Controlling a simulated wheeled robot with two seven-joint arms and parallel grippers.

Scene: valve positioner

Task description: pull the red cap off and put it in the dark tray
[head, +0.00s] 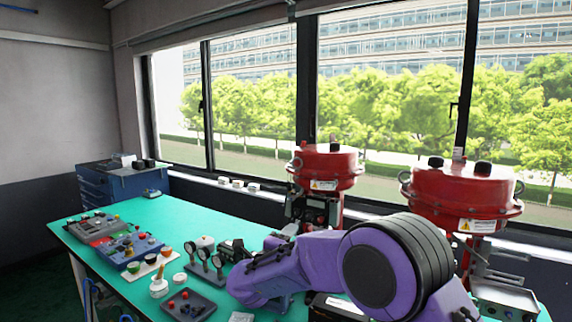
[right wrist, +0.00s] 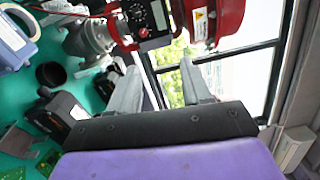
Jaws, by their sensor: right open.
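The dark tray (head: 206,308) lies at the near edge of the green table in the head view, with small red pieces in it. My right gripper (right wrist: 158,80) is open in the right wrist view, its two grey fingers apart with nothing between them. Beyond the fingers is a dark positioner box (right wrist: 152,20) with a small dial. A small red part (right wrist: 118,32) shows at its left side; I cannot tell whether this is the red cap. In the head view my right arm covers much of this area. My left gripper is not in view.
Two large red valve actuators (head: 326,165) (head: 460,195) stand by the window. Gauges (head: 204,258), small bowls (head: 150,258) and part bins (head: 100,228) stand on the table (head: 170,215). A blue cabinet (head: 120,182) is at the back left. The table's back middle is clear.

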